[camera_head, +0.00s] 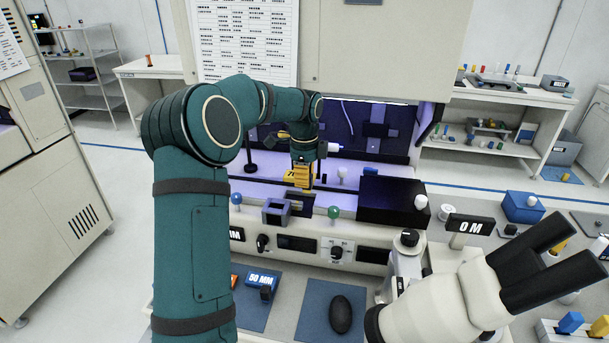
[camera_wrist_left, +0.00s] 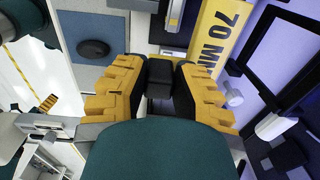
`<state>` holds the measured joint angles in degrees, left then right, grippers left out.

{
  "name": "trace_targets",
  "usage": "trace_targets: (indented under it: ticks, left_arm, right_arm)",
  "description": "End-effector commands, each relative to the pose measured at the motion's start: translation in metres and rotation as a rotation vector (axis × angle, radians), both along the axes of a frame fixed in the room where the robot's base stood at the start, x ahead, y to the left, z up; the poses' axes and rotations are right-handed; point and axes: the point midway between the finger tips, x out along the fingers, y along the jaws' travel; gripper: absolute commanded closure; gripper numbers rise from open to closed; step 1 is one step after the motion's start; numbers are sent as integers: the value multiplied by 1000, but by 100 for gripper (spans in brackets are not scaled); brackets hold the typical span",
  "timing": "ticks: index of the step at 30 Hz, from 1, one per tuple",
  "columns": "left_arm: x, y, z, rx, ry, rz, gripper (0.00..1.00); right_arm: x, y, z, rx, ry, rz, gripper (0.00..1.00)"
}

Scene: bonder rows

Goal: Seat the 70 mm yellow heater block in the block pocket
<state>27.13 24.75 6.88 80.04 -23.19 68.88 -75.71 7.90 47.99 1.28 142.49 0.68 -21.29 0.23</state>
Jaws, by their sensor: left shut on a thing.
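My left gripper (camera_head: 300,183) is over the purple-lit work deck of the machine, fingers pointing down. In the left wrist view its yellow ribbed fingers (camera_wrist_left: 160,78) are shut on a black grip piece. The yellow heater block (camera_wrist_left: 207,38), marked 70 MM, shows just beyond the fingers, and the black piece appears to be its handle. In the head view the fingers mostly hide the block. A grey frame with a dark opening (camera_head: 277,211) stands just left of and in front of the gripper; I cannot tell whether it is the block pocket. My right gripper is out of view.
A black box (camera_head: 393,200) stands right of the gripper. Blue (camera_head: 236,198) and green (camera_head: 334,212) ball knobs line the deck's front edge. A 50 MM block (camera_head: 261,281) lies on a blue mat below. Microscope eyepieces (camera_head: 545,255) fill the lower right.

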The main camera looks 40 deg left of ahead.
Motion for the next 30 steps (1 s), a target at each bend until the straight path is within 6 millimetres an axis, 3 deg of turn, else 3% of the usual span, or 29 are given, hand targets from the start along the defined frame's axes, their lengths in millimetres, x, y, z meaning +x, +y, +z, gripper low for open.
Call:
trace_targets:
  ticks: [15,30]
  left_arm:
    - [0,0,-44,0,1,1,100]
    - [0,0,-47,0,0,1,100]
  right_arm:
    - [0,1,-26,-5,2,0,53]
    - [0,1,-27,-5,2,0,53]
